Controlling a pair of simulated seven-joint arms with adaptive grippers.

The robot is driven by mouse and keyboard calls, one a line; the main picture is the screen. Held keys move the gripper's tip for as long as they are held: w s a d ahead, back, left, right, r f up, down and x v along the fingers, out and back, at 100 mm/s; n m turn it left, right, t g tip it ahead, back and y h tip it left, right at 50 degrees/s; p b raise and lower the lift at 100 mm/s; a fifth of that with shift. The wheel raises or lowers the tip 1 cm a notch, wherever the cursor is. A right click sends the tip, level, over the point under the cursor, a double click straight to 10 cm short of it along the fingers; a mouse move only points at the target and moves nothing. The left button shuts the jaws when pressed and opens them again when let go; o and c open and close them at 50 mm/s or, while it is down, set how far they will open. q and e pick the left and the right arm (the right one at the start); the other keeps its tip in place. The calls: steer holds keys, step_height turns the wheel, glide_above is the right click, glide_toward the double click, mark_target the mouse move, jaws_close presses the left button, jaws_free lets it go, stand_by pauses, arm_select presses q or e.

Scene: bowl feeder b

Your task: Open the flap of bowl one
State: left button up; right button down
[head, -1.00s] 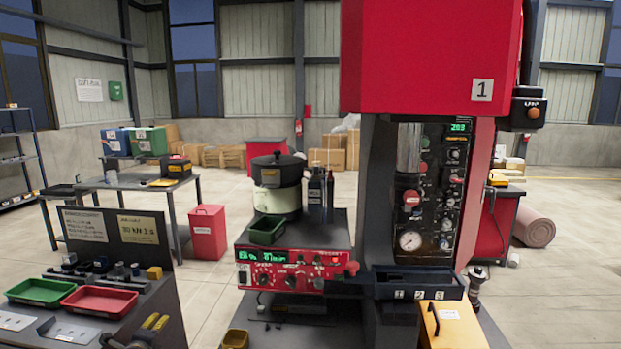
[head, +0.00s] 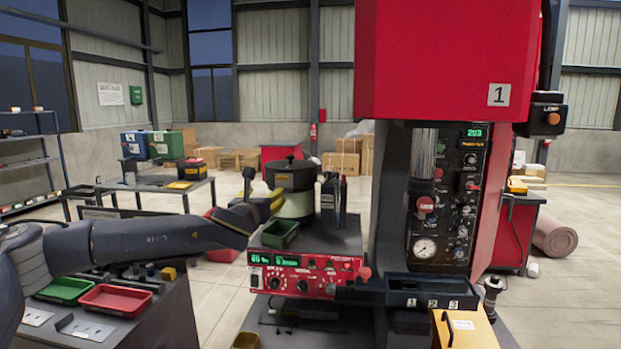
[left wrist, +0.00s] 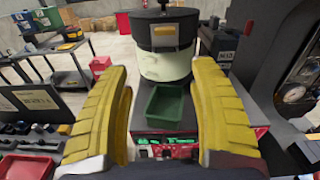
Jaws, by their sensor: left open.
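The feeder bowl (head: 293,177) is a black lidded drum on a cream base, on top of the red control unit (head: 305,273). In the left wrist view the bowl (left wrist: 150,20) is straight ahead, with a small yellow-framed plate (left wrist: 164,36) on its front that looks like the flap; I cannot tell its position for sure. My left gripper (head: 264,192) is in front of the bowl's left side in the head view. Its yellow fingers (left wrist: 160,68) are spread apart with nothing between them, short of the bowl. My right gripper is not in view.
A green tray (head: 279,234) sits in front of the bowl, low between my fingers in the wrist view. The red press (head: 450,60) rises farther right. A bench with red (head: 115,297) and green trays is below my left arm.

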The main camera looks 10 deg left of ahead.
mark_target(281, 177)
arm_select(q)
steer(key=shift+m, duration=0.4)
steer(key=w, duration=0.5)
steer(key=w+d+r, duration=0.1)
steer(key=w, duration=1.1)
steer(key=shift+d+r, duration=0.2)
steer(key=shift+c, duration=0.3)
steer(key=shift+w, duration=0.1)
steer(key=c, duration=1.3)
steer(key=shift+r, duration=0.15)
